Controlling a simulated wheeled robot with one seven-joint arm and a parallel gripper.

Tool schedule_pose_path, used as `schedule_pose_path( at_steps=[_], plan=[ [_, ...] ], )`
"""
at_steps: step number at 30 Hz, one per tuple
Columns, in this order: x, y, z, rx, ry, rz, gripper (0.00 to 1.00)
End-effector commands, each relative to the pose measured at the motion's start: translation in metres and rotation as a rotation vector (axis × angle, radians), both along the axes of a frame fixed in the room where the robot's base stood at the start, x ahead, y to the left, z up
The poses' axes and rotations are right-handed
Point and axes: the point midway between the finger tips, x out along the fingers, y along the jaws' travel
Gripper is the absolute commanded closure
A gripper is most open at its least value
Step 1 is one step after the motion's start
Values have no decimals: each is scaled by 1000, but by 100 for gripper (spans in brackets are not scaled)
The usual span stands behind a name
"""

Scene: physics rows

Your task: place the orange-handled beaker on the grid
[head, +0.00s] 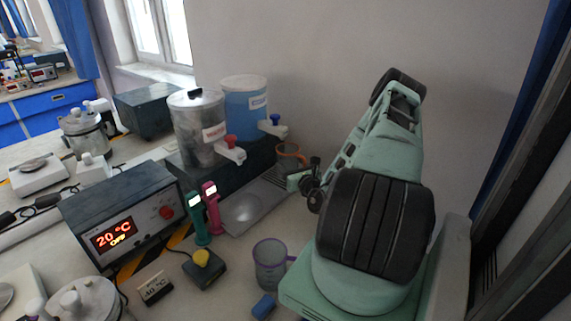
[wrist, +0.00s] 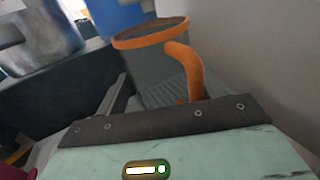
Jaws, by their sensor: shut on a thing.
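The orange-handled beaker (head: 291,150) is a clear vessel with an orange rim and handle, at the back by the blue-topped dispenser. In the wrist view the beaker (wrist: 150,62) is just ahead of my gripper (wrist: 168,105), and its orange handle runs down behind the dark gripper edge. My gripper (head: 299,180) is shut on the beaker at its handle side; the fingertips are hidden. The grid (head: 268,194) is the grey tray strip in front of the dispensers. The beaker is over its far end; I cannot tell whether its base touches.
A steel dispenser (head: 198,130) with a red tap and a blue dispenser (head: 245,108) stand behind the grid. A purple-handled beaker (head: 269,264) stands in front. Green and pink handheld devices (head: 211,205) and a 20 °C control box (head: 122,215) are to the left.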

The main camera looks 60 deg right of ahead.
Motion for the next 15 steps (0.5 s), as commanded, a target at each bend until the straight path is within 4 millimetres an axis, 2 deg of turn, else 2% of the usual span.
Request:
schedule_pose_path(
  at_steps=[3, 11, 15],
  plan=[
    [21, -12, 2, -1, -1, 1, 53],
    [40, -25, 1, -1, 1, 0, 53],
    [41, -25, -18, 4, 2, 0, 53]
  ],
)
